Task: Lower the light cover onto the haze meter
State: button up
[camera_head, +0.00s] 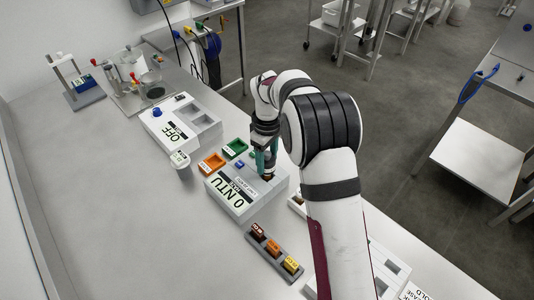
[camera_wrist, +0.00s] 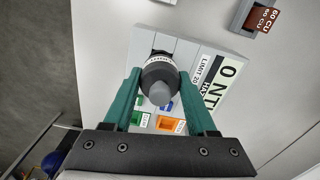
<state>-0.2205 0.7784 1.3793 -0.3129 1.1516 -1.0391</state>
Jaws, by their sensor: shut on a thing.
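The haze meter (camera_head: 240,207) is a pale box whose display reads 0 NTU; part of it also shows in the wrist view (camera_wrist: 188,52). The light cover (camera_wrist: 158,78) is a dark round piece with a grey knob and a white label band. My gripper (camera_head: 264,165) is over the meter's back right part. In the wrist view my gripper's green fingers (camera_wrist: 159,76) are shut on the cover from both sides. The cover is over the meter's top; I cannot tell whether it touches. Its underside and the spot beneath it are hidden.
A rack of labelled blocks (camera_head: 273,250) lies in front. Another instrument reading OFF (camera_head: 176,130) stands back left, with a small white cup (camera_head: 180,159) near it. The bench's left side is clear.

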jog(key=shift+f, duration=1.55)
jog(key=o, duration=1.4)
notch_tip(320, 180, up, 15)
jog(key=shift+r, duration=0.4)
